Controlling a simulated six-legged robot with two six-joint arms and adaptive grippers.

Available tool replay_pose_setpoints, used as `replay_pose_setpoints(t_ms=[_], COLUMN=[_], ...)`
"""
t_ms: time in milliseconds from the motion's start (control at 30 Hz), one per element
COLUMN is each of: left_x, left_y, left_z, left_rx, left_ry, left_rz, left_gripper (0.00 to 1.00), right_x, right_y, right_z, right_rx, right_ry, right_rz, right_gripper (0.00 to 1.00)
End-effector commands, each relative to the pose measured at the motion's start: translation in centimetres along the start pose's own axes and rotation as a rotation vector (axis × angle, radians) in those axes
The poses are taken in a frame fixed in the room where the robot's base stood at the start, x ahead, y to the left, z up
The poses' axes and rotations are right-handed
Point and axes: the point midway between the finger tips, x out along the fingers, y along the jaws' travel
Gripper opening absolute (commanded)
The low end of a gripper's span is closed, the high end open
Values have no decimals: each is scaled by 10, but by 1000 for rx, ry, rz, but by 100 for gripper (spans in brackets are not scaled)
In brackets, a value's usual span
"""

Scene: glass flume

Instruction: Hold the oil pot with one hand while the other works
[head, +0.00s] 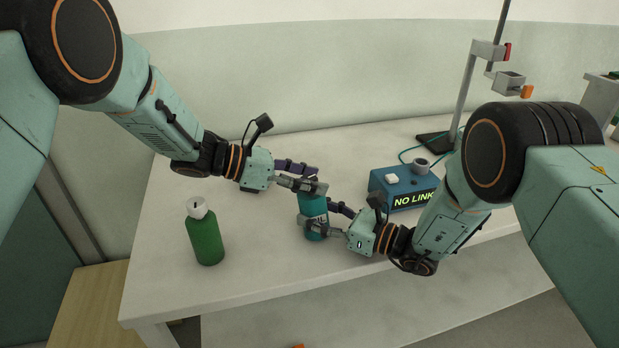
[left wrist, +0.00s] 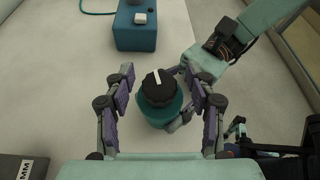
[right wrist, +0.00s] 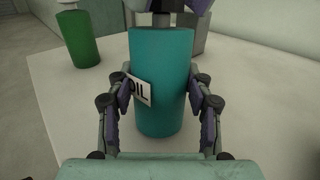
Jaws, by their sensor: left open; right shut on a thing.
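The oil pot (head: 313,206) is a teal cylinder standing upright on the table. It has a white label reading "OIL" in the right wrist view (right wrist: 160,75). A black cap with a white line tops it in the left wrist view (left wrist: 158,88). My right gripper (head: 322,222) is shut on the pot's body from the right, with one finger on each side. My left gripper (head: 304,177) is open at the height of the cap. Its fingers stand on either side of the cap, apart from it in the left wrist view.
A green bottle (head: 205,236) with a white cap stands to the left on the white table (head: 260,285). A blue box (head: 404,187) reading "NO LINK" sits to the right. A clamp stand (head: 462,95) rises behind it.

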Motion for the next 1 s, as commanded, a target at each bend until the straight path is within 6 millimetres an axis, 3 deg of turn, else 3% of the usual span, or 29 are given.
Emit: replay_pose_setpoints(t_ms=[267,900,1000], left_x=[1,1,1], left_y=[0,0,0], left_z=[0,0,0], left_rx=[0,1,0], left_ry=[0,0,0], left_rz=[0,0,1], left_gripper=[55,1,0], right_x=[0,0,0], right_y=[0,0,0], right_z=[0,0,0], right_rx=[0,0,1], right_ry=[0,0,0], right_rz=[0,0,-1], right_gripper=[14,14,14])
